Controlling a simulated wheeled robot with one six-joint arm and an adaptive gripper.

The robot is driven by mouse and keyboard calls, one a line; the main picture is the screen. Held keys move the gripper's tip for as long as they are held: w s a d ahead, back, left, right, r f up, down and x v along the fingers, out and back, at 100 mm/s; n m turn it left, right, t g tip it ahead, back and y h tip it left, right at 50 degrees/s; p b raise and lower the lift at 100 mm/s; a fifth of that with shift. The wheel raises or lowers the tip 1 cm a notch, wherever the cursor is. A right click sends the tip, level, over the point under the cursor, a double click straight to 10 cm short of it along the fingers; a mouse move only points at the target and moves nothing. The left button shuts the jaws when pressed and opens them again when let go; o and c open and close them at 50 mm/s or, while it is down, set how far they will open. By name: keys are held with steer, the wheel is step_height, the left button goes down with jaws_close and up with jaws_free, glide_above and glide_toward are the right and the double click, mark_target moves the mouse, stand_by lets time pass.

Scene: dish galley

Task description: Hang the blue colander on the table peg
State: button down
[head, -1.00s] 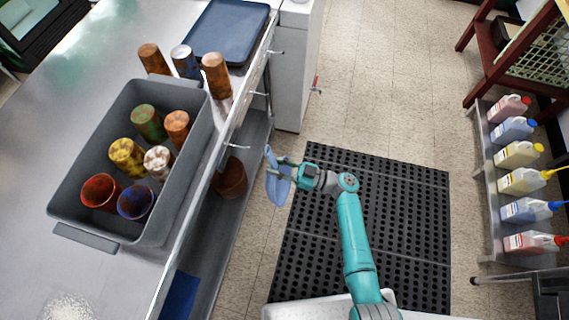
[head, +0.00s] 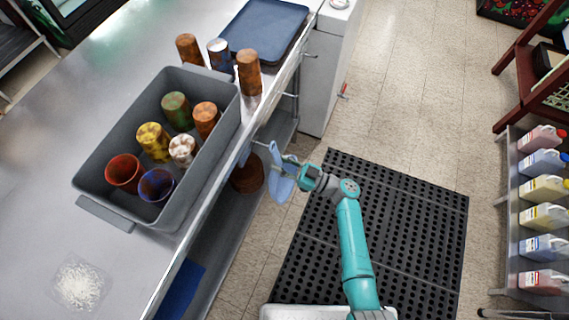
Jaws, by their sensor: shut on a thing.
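The blue colander (head: 281,183) is held edge-on to the head view, beside the front edge of the steel table. My gripper (head: 297,168) is shut on it, at its right side. Pegs stick out from the table's front edge; one peg (head: 261,144) is just up and left of the colander. The colander is close to this peg in the picture, but I cannot tell whether they touch. The gripper's fingertips are partly hidden against the colander.
A grey bin (head: 93,190) with several cups stands on the table (head: 45,130). Three cups and a blue tray (head: 264,30) stand behind it. A brown pot (head: 247,178) sits on the lower shelf. A black mat (head: 400,220) covers the floor; bottles line a right-hand rack (head: 507,200).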

steer(key=shift+x, duration=0.9)
steer(key=shift+w+a+f, duration=0.2)
steer(key=shift+a+f, duration=0.4)
steer(key=shift+f, duration=0.1)
steer(key=c, duration=0.8)
jaws_free()
steer(key=v, duration=1.2)
